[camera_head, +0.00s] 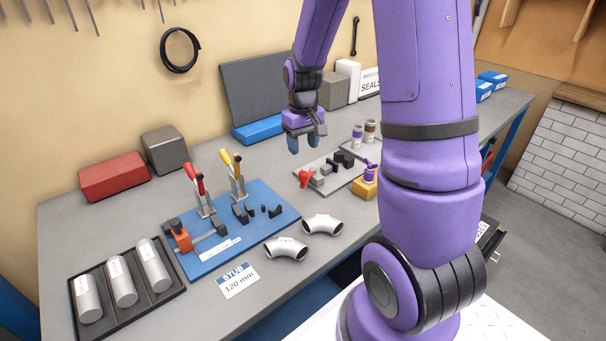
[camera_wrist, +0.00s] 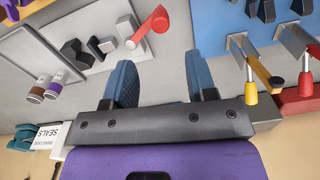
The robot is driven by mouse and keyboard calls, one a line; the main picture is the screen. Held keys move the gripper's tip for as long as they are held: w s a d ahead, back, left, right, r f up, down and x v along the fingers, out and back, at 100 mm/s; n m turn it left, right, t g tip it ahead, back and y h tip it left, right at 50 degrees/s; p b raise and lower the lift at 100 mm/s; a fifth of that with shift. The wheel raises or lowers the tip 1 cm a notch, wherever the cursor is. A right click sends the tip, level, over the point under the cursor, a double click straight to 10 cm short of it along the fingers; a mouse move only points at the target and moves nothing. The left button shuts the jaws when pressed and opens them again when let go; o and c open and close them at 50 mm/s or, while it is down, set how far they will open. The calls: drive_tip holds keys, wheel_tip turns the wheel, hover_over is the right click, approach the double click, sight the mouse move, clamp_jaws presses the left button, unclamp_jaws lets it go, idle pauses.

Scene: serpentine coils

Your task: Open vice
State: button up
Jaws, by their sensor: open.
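What looks like the vice (camera_head: 321,179) stands on a grey plate, with grey and black blocks and a red handle (camera_head: 305,177) at its left end. In the wrist view the vice (camera_wrist: 125,28) is at the upper left, and its red handle (camera_wrist: 150,30) sticks out toward the gripper. My gripper (camera_head: 303,143) is open and empty, above the bench behind the vice and apart from it. Its two blue fingers show in the wrist view (camera_wrist: 162,85) with bare bench between them. I cannot tell how far apart the vice jaws are.
A blue fixture board (camera_head: 236,241) with red- and yellow-handled clamps lies left of the vice. Two metal elbows (camera_head: 287,248) and a black tray (camera_head: 131,304) of cylinders are nearer the front. Small bottles (camera_head: 369,131) stand behind the vice. A blue box (camera_head: 257,131) lies behind my gripper.

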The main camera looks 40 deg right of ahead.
sight(303, 172)
wheel_tip(303, 172, down, 10)
drive_tip(key=shift+f, duration=0.1)
idle(0.4)
drive_tip(key=shift+c, duration=0.5)
clamp_jaws()
